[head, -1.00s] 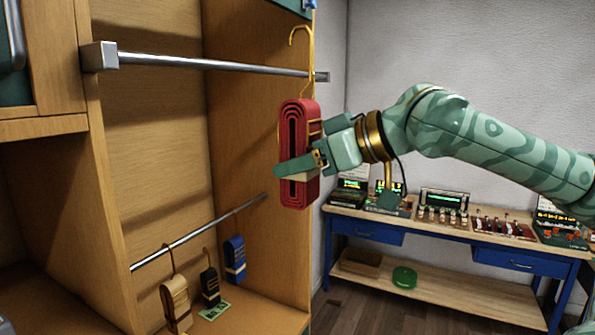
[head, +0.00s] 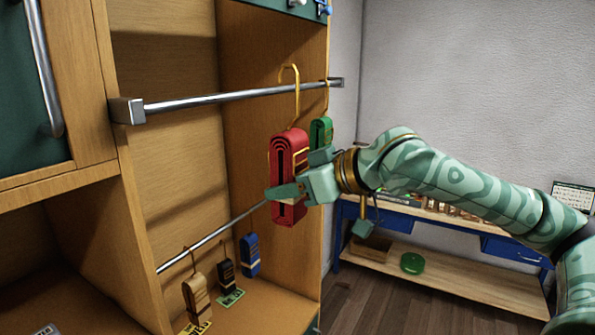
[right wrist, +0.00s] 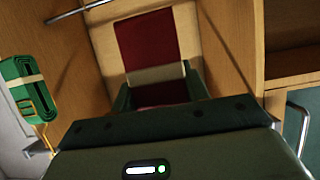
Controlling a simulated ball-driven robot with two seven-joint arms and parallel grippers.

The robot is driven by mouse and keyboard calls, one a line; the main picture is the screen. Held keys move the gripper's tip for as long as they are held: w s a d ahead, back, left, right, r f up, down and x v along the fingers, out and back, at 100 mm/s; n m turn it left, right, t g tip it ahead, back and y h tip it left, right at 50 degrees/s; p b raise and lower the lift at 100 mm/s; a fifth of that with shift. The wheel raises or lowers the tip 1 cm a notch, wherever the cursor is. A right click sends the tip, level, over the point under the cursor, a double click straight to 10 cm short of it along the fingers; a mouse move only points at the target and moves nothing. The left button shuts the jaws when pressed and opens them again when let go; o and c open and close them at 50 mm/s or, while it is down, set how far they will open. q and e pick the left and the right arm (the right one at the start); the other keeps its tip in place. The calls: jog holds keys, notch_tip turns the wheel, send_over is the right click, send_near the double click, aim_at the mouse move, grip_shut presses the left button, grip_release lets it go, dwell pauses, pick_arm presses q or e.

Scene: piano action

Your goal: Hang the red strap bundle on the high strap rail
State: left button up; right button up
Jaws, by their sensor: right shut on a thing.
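The red strap bundle (head: 288,165), with a gold hook (head: 297,85) on top, hangs upright in the head view. My right gripper (head: 285,194) is shut on its lower part; the bundle also shows between the fingers in the right wrist view (right wrist: 147,48), with a pale band around it. The high strap rail (head: 220,98) is a silver bar across the cabinet opening. The hook's top is above the rail's line and its shaft crosses in front of it; I cannot tell whether the hook is over the rail. My left gripper is not in view.
A green strap bundle (head: 320,132) hangs at the rail's right end, close behind the red one; it also shows in the right wrist view (right wrist: 27,88). Tan (head: 196,298), black (head: 227,275) and blue (head: 249,255) bundles hang below on a low rail (head: 215,234). A blue workbench (head: 380,233) stands right.

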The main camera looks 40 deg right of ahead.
aim_at(274, 180)
jog(key=shift+w+a+r+p, duration=0.25)
jog(key=shift+w+r+p, duration=0.05)
jog(key=shift+w+p, duration=0.45)
jog(key=shift+w+a+f+p, duration=0.1)
jog(key=shift+w+a+p, duration=0.25)
jog(key=shift+w+p, duration=0.3)
jog(key=x, duration=0.7)
jog(key=shift+s+f+b, duration=0.2)
jog(key=shift+f+b, duration=0.2)
jog(key=o, duration=1.2)
